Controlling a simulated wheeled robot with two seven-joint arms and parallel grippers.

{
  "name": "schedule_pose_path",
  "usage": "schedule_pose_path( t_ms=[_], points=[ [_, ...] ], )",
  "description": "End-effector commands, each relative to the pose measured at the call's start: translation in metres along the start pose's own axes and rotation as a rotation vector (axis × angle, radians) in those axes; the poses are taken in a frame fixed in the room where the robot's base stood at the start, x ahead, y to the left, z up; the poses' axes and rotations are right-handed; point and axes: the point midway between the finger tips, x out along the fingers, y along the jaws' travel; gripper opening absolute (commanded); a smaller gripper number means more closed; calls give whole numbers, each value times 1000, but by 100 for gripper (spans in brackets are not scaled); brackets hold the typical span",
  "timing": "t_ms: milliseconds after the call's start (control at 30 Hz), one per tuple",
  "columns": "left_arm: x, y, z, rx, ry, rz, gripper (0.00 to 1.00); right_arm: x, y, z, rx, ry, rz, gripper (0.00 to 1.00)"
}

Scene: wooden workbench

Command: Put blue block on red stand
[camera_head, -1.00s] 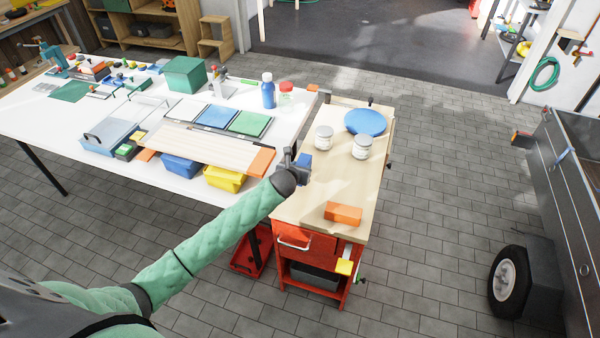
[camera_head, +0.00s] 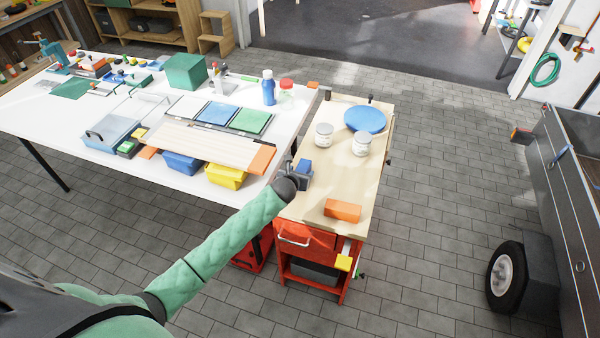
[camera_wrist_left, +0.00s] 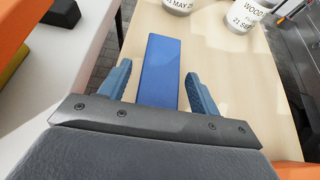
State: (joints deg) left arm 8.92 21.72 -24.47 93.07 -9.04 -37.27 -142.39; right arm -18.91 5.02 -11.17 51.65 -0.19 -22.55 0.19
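The blue block (camera_head: 305,166) is at the left edge of the wooden top. In the left wrist view the blue block (camera_wrist_left: 160,72) is long and lies between the two fingers. My left gripper (camera_head: 303,177) is open around it; the same gripper (camera_wrist_left: 158,74) shows a gap on each side of the block. The block's near end is hidden by the gripper body. The only red stand-like thing I see is the red-framed bench (camera_head: 308,238) with a wooden top, under the block. My right gripper is not in view.
An orange block (camera_head: 342,210) lies at the bench's near end. Two white cans (camera_head: 324,135) (camera_head: 361,143) and a blue disc (camera_head: 365,119) stand farther back. A white table (camera_head: 60,118) with bins and panels adjoins on the left. The middle of the wooden top is clear.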

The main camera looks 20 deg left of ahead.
Motion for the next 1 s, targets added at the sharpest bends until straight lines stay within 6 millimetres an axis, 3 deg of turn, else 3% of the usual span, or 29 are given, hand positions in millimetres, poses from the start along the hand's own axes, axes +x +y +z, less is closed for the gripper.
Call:
schedule_pose_path(
  t_ms=[433, 567, 633, 700, 1000],
  points=[
    [-10, 1, 0, 2, 0, 0, 62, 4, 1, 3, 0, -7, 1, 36],
    [-30, 1, 0, 3, -1, 0, 62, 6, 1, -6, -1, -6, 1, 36],
    [-43, 1, -1, 3, -1, 0, 62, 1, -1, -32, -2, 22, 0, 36],
    [-57, 1, -1, 3, -1, -1, 62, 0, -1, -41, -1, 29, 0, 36],
    [-105, 0, 1, 1, -1, -1, 62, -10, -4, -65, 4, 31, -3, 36]
  ],
)
